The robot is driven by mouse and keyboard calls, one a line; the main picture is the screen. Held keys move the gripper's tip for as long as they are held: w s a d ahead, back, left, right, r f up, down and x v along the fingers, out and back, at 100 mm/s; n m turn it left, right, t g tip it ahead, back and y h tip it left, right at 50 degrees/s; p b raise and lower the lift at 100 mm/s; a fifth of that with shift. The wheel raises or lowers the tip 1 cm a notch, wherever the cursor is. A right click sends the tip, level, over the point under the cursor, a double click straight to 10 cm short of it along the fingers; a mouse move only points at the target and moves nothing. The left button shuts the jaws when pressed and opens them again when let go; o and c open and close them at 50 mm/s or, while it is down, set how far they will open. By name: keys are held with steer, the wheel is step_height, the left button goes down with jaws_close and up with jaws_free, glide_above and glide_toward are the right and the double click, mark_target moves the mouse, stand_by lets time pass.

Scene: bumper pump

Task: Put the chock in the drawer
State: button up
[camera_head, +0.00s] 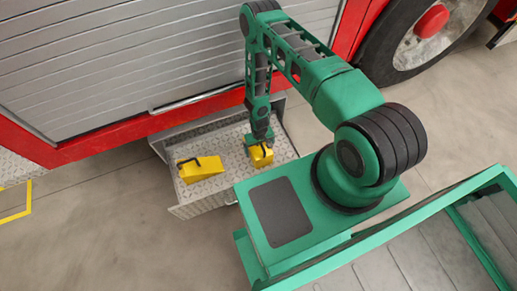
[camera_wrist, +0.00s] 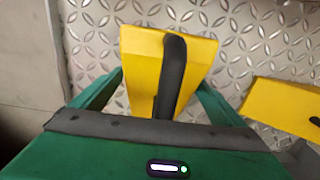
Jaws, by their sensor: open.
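Two yellow chocks with black handles are in the open drawer (camera_head: 230,150), which has a diamond-plate floor. One chock (camera_head: 260,156) is at the right side, right under my gripper (camera_head: 261,140). In the wrist view this chock (camera_wrist: 143,65) is between my open green fingers, its black handle running lengthwise. It appears to rest on the drawer floor; my gripper hides part of it. The other chock (camera_head: 203,169) lies apart in the left part of the drawer, and also shows at the right of the wrist view (camera_wrist: 275,104).
The drawer sticks out from below a red vehicle with a grey roller shutter (camera_head: 90,60). A large wheel (camera_head: 425,40) is at the upper right. Grey floor (camera_head: 110,225) to the left and front of the drawer is clear. A yellow marking (camera_head: 15,215) is at the far left.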

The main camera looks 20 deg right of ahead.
step_height(320, 180, up, 12)
steer(key=shift+w+d+r, duration=0.15)
steer(key=shift+w+r, duration=0.1)
steer(key=shift+r, duration=0.1)
steer(key=w+d+r+m+h, duration=0.1)
steer(key=d+r, duration=0.4)
steer(key=r, duration=0.7)
steer(key=d+r+m, duration=0.1)
steer(key=d+r, duration=0.4)
steer(key=r, duration=0.7)
steer(key=w+d+r+m+h, duration=0.1)
steer(key=d+r, duration=0.4)
steer(key=r, duration=0.7)
steer(key=s+d+r+m, duration=0.1)
steer(key=s+d+r, duration=0.3)
steer(key=s+r, duration=0.75)
steer(key=s+a+r+m+y, duration=0.2)
steer(key=s+r, duration=0.8)
steer(key=s, duration=0.4)
steer(key=shift+s+r, duration=0.15)
steer(key=shift+r, duration=0.1)
